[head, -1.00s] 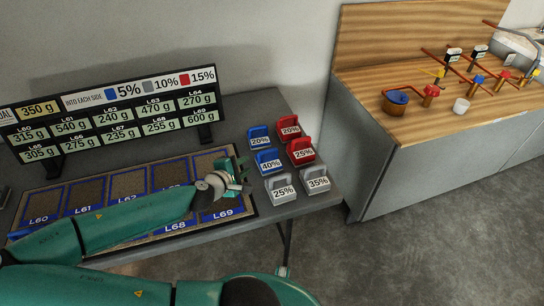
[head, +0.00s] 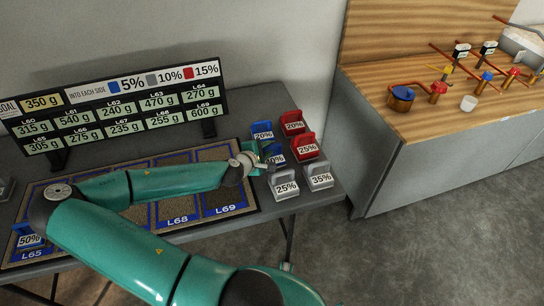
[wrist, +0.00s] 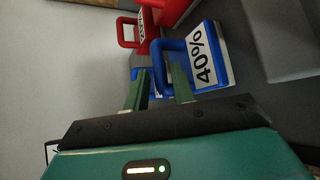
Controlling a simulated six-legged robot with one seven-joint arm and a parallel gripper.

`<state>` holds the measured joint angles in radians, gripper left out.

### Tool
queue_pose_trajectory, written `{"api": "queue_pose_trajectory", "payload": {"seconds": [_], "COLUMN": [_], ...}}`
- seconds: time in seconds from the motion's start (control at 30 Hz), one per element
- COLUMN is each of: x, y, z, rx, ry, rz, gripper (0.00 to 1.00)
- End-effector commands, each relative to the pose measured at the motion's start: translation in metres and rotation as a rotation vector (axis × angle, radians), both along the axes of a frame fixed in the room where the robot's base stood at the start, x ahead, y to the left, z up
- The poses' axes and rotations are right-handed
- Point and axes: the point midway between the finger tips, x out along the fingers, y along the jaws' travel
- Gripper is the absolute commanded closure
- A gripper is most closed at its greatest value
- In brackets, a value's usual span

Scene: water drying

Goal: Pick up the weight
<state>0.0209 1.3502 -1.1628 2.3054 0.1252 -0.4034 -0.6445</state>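The blue 40% weight (head: 274,154) stands on the grey table, partly hidden by my gripper (head: 266,164) in the head view.
A blue 50% weight (head: 29,239) sits on the L65 pad at the left. The mat of labelled pads (head: 230,200) lies left of the weights. A sign board (head: 120,112) stands behind it. A wooden counter (head: 430,125) with valves and pipes is at the right.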

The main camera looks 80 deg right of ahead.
Motion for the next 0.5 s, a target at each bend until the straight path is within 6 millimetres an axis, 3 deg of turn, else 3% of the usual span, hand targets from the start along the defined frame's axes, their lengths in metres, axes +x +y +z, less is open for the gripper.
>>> {"api": "queue_pose_trajectory", "payload": {"seconds": [0.13, 0.4, 0.5], "x": [-0.006, -0.006, -0.006], "y": [-0.018, -0.021, -0.021], "z": [-0.007, -0.009, -0.008], "rx": [-0.001, -0.001, -0.001], "ry": [0.000, -0.001, -0.001], "rz": [-0.001, 0.000, 0.000], "gripper": [0.75, 0.75, 0.93]}}
